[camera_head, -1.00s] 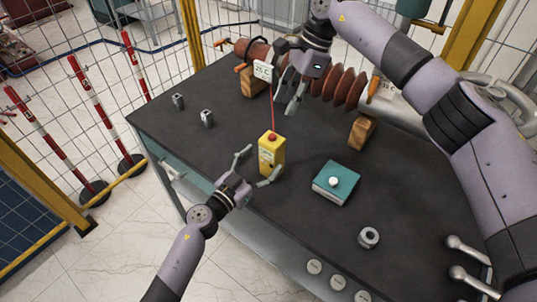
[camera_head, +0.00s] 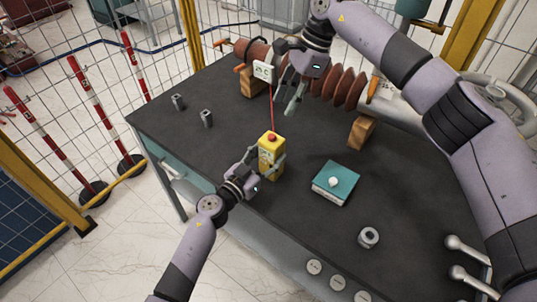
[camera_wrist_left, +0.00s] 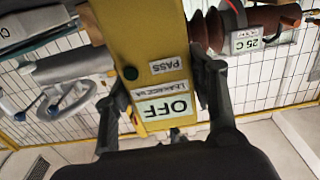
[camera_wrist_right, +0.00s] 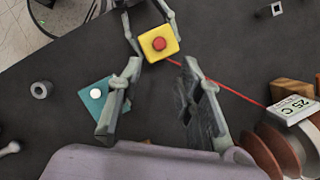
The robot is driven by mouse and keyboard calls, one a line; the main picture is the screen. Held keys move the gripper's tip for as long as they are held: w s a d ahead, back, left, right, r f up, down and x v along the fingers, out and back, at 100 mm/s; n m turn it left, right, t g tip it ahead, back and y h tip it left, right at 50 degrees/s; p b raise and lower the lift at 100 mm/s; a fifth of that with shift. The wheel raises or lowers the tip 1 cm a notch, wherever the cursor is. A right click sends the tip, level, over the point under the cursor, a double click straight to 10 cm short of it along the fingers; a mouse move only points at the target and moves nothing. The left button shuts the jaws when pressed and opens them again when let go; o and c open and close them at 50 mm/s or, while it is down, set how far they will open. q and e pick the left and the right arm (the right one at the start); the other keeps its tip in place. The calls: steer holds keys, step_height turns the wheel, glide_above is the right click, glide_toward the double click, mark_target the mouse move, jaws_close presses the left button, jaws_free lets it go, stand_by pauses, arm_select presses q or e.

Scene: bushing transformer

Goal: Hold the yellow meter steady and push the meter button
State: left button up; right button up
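The yellow meter (camera_head: 270,158) stands upright near the table's front edge, with a red button (camera_head: 271,138) on top. In the left wrist view its front (camera_wrist_left: 150,50) shows a display reading OFF. My left gripper (camera_head: 267,160) has one finger on each side of the meter and looks closed on it. The right wrist view shows the meter's top and red button (camera_wrist_right: 159,44) between the left fingers. My right gripper (camera_wrist_right: 160,105) is open and empty, with its fingers pointing down above the table, behind the meter in the head view (camera_head: 287,92).
A teal box (camera_head: 335,184) with a white knob stands right of the meter. A metal nut (camera_head: 368,237) lies nearer the front right. The ribbed brown bushing (camera_head: 340,88) rests on wooden blocks behind, beside a 25 C display (camera_head: 263,72). A red line runs from the meter towards it.

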arm_select(q)
steer(key=c, duration=0.9)
arm_select(e)
jaws_close()
stand_by(1.1)
